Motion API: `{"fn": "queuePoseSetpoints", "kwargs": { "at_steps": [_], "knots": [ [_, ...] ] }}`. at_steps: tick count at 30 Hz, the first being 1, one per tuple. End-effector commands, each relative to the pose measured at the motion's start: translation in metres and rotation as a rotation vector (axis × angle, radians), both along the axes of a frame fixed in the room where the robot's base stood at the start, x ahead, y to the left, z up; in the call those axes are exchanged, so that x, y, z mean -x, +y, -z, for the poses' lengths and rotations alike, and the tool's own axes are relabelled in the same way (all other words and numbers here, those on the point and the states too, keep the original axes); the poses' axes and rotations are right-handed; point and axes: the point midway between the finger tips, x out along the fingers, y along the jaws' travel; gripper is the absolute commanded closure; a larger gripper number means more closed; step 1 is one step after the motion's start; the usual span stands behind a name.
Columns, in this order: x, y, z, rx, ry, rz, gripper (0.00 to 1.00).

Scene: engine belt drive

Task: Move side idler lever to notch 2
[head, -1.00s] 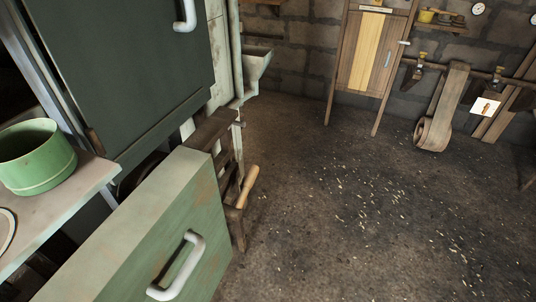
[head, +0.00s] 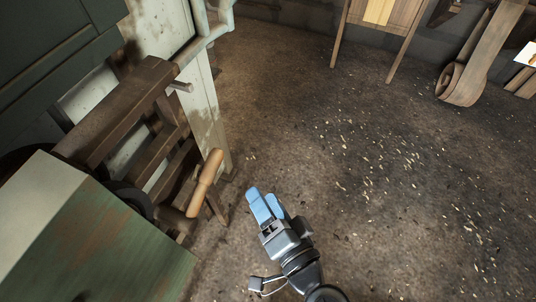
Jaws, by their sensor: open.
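A lever with a light wooden handle (head: 206,182), which looks like the side idler lever, stands tilted at the right side of a dark wooden frame (head: 120,110). Its lower end is in shadow among the frame's parts. I cannot make out any notches or which one it is in. My gripper (head: 264,204), with blue fingers, is open and empty. It shows to the right of the handle and a little lower in the picture, apart from it, with bare floor behind it.
A green cabinet (head: 100,250) with worn paint fills the lower left. A grey peg (head: 180,86) sticks out of the wooden frame. A pale post (head: 208,110) and pipe stand behind. The floor (head: 370,180) to the right is free, with scattered chips.

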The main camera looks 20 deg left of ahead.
Motion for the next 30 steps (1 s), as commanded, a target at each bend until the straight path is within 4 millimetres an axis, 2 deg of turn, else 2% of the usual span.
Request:
{"fn": "queuePoseSetpoints", "kwargs": {
  "at_steps": [1, 3, 6, 11, 21, 30],
  "knots": [
    [-0.005, 0.024, 0.002, -0.042, 0.009, -0.04, 0.41],
    [-0.009, 0.048, -0.002, -0.09, 0.025, -0.084, 0.41],
    [-0.012, 0.071, -0.007, -0.137, 0.043, -0.124, 0.41],
    [-0.015, 0.089, -0.012, -0.165, 0.054, -0.151, 0.41],
    [-0.042, 0.129, -0.014, -0.166, 0.053, -0.15, 0.41],
    [-0.057, 0.147, -0.012, -0.165, 0.054, -0.147, 0.41]
  ]
}}
